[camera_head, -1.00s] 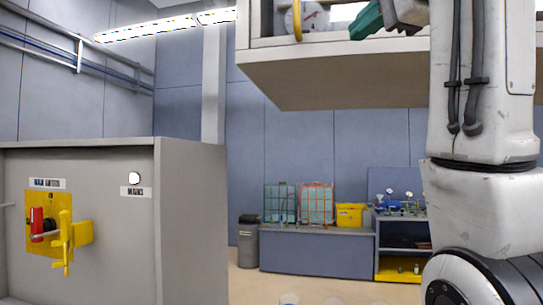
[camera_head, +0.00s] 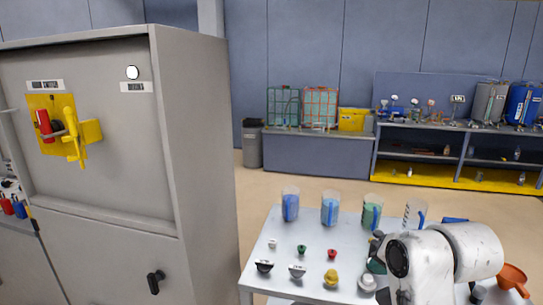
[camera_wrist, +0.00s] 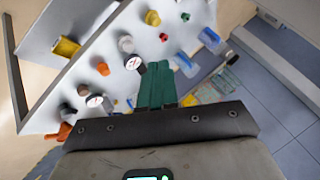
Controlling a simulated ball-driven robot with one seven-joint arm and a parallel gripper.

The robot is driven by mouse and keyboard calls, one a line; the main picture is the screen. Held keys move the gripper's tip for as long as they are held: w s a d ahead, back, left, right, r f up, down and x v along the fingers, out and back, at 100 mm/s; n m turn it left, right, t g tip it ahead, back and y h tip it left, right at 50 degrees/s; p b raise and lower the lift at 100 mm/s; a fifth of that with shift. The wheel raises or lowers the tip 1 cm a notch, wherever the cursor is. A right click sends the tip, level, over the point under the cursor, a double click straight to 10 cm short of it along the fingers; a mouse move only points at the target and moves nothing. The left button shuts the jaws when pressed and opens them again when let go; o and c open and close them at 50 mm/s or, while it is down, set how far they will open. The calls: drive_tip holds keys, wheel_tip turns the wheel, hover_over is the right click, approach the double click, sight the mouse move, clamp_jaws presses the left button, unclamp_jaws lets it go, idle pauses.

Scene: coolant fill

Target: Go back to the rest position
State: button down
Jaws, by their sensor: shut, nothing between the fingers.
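My gripper shows in the wrist view (camera_wrist: 158,85) as two green fingers side by side, shut with nothing between them. In the head view, a bit of its green (camera_head: 376,252) shows at the left of my white arm, which hides most of it. It is over or near a light grey table (camera_head: 262,232) at the lower right. I cannot tell its exact height above the tabletop, and no object is seen in the fingers.
Jugs with blue (camera_head: 290,206) and green (camera_head: 371,212) contents, small caps and a yellow piece (camera_head: 331,278) stand on the table. An orange funnel (camera_head: 513,277) is at right. A grey cabinet (camera_head: 205,150) with a yellow handle (camera_head: 72,135) stands left. Open floor lies behind the table.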

drive_tip(key=s+d+f+n+g+h, duration=0.1)
drive_tip(key=s+d+f+n+g, duration=0.15)
drive_tip(key=s+f, duration=1)
drive_tip(key=s+d+f+n+g, duration=0.2)
drive_tip(key=s+f+g, duration=0.1)
drive_tip(key=s+f, duration=0.9)
drive_tip(key=s+f+n+g+h, duration=0.1)
drive_tip(key=s+f+n+g, duration=0.1)
drive_tip(key=s, duration=1.1)
drive_tip(key=shift+s+d+f, duration=0.35)
drive_tip(key=shift+d+f, duration=0.1)
drive_tip(key=shift+f, duration=0.1)
